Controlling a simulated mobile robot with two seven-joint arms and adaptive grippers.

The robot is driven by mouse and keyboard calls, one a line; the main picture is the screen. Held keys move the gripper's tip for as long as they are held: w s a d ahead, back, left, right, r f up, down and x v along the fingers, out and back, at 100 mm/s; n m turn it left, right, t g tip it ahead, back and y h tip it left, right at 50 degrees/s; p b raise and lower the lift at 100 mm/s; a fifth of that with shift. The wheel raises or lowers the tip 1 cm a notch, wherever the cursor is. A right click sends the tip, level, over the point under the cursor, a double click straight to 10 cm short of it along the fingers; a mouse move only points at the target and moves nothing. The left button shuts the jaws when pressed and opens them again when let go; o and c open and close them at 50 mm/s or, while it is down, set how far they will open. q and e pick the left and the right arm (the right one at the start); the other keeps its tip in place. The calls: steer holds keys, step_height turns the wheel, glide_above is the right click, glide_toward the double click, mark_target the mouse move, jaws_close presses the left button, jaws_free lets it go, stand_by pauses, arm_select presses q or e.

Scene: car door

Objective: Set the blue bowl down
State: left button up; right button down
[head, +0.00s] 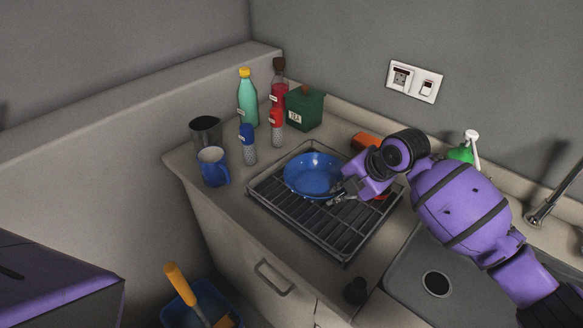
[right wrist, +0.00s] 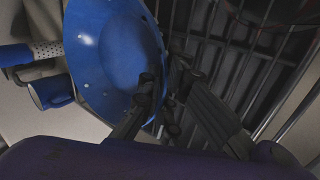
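The blue bowl (head: 310,173) is upright at the left back part of the dark dish rack (head: 335,235). I cannot tell whether it rests on the rack or hangs just above it. My right gripper (head: 340,197) is at the bowl's right front rim. In the right wrist view, the fingers (right wrist: 166,92) stand on either side of the rim of the bowl (right wrist: 108,50), one inside and one outside, and appear closed on it. My left gripper is out of view.
A blue mug (head: 213,168), a dark cup (head: 206,131), shakers, bottles and a green box (head: 305,108) stand left of and behind the rack. An orange item (head: 364,141) lies behind it. The sink (head: 425,270) is at right. The rack's front is clear.

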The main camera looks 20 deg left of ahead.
steer(key=shift+f, duration=0.25)
steer(key=c, duration=2)
jaws_free()
steer(key=shift+r, duration=0.1)
steer(key=shift+r, duration=0.35)
steer(key=v, duration=1.1)
steer(key=shift+s+d+r, duration=0.15)
steer(key=shift+d+r, duration=0.1)
steer(key=shift+r, duration=0.05)
